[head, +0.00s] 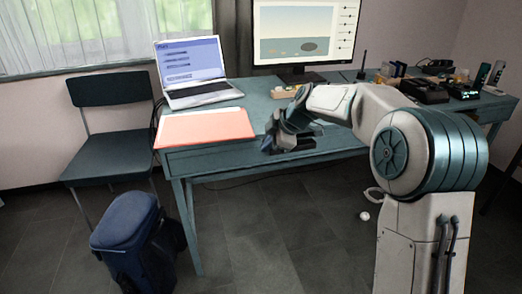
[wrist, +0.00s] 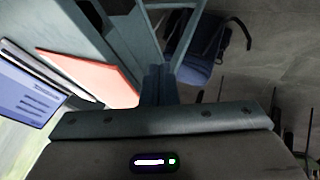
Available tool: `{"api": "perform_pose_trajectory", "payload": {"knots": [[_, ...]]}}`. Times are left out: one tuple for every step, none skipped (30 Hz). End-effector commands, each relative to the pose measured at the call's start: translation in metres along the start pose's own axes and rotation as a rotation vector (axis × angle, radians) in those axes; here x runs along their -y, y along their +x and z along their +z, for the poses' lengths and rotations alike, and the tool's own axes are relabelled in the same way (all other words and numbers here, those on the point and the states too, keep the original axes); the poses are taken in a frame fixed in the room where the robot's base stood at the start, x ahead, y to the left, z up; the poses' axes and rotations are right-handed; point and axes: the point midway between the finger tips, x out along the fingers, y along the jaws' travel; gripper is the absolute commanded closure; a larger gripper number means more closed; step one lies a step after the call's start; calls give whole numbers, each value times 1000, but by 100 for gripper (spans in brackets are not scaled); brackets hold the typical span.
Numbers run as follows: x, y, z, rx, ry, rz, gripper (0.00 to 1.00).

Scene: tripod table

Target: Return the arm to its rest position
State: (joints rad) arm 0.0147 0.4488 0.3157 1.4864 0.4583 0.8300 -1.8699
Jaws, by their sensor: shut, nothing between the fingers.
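My gripper (head: 268,144) is in front of the desk's front edge in the head view, with my arm reaching to it from the right. It is shut and holds nothing. In the wrist view my gripper (wrist: 160,72) points toward the desk's side and the floor. The teal desk (head: 255,110) stands close behind it. I cannot tell the exact gap between my gripper and the desk edge.
An orange folder (head: 205,127) and a laptop (head: 190,75) lie left on the desk. A monitor (head: 303,38) stands behind. Small devices (head: 425,88) crowd the right. A chair (head: 110,150) and a blue backpack (head: 135,235) stand left.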

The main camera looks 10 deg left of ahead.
Motion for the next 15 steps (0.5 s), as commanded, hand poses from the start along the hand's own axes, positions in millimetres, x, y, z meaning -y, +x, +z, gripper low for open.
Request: {"api": "perform_pose_trajectory", "payload": {"knots": [[-1,-9,0,1,1,1,100],[-1,-13,0,2,2,1,100],[0,-17,1,2,2,1,100],[0,-20,1,2,2,1,100],[0,-22,1,2,3,0,100],[0,-25,1,3,4,-1,100],[1,-28,1,5,8,-1,100],[1,-32,0,8,15,-3,100],[2,-39,-2,17,33,-5,100],[4,-46,-3,27,50,-7,100],[6,-54,-5,39,74,-10,100],[10,-67,-8,58,114,-15,100],[13,-78,-10,74,150,-17,100],[17,-89,-12,94,191,-20,100],[23,-106,-14,121,250,-22,100]]}}
